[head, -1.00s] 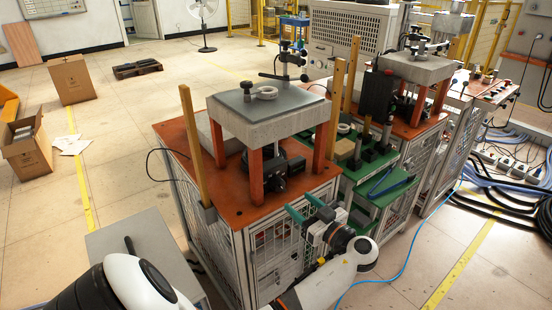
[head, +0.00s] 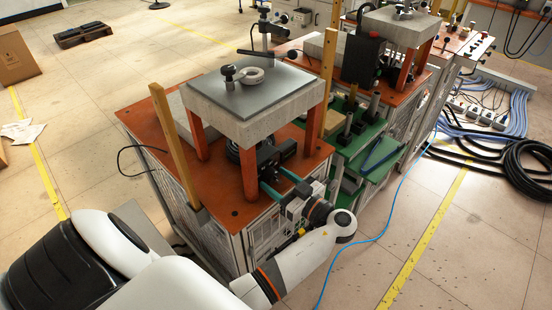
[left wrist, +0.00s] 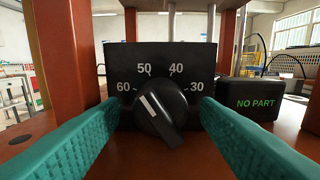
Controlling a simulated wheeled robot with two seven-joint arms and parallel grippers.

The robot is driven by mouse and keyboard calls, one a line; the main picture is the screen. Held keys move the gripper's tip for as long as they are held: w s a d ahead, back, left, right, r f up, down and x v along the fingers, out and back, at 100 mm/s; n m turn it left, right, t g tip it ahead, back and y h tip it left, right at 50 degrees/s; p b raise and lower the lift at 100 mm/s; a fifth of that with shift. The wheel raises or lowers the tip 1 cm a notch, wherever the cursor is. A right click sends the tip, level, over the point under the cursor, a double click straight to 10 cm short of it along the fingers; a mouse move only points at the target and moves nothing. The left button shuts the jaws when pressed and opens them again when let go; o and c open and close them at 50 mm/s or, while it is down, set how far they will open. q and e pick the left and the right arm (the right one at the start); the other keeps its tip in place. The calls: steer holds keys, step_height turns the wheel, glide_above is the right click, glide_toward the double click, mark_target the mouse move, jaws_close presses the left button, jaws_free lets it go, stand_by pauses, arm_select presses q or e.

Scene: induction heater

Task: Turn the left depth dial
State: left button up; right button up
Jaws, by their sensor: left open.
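The left depth dial (left wrist: 161,108) is a round black knob with a white pointer mark, on a black panel (left wrist: 115,60) numbered 30 to 60. In the left wrist view its mark points to the upper left, between 50 and 60. My left gripper (left wrist: 160,115) is open, with one teal finger on each side of the dial; I cannot tell whether they touch it. In the head view my left gripper (head: 284,182) reaches in under the grey block on orange legs, at the dial's dark housing (head: 276,154). My right gripper is not in view.
A black "NO PART" box (left wrist: 252,98) sits right of the dial. Orange legs (head: 249,172) of the stand are close to my gripper. A green shelf (head: 352,150) with tools and a second similar machine (head: 393,50) stand to the right.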

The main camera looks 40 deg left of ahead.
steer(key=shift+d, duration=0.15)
arm_select(q)
steer(key=shift+d, duration=0.1)
steer(key=shift+c, duration=0.6)
steer(key=c, duration=0.9)
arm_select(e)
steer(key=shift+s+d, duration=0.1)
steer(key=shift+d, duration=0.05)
arm_select(q)
steer(key=shift+m, duration=0.3)
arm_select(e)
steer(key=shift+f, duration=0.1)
arm_select(q)
steer(key=m, duration=0.3)
steer(key=shift+r, duration=0.1)
steer(key=shift+m, duration=1.5)
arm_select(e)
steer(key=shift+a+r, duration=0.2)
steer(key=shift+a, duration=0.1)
arm_select(q)
steer(key=shift+r, duration=0.1)
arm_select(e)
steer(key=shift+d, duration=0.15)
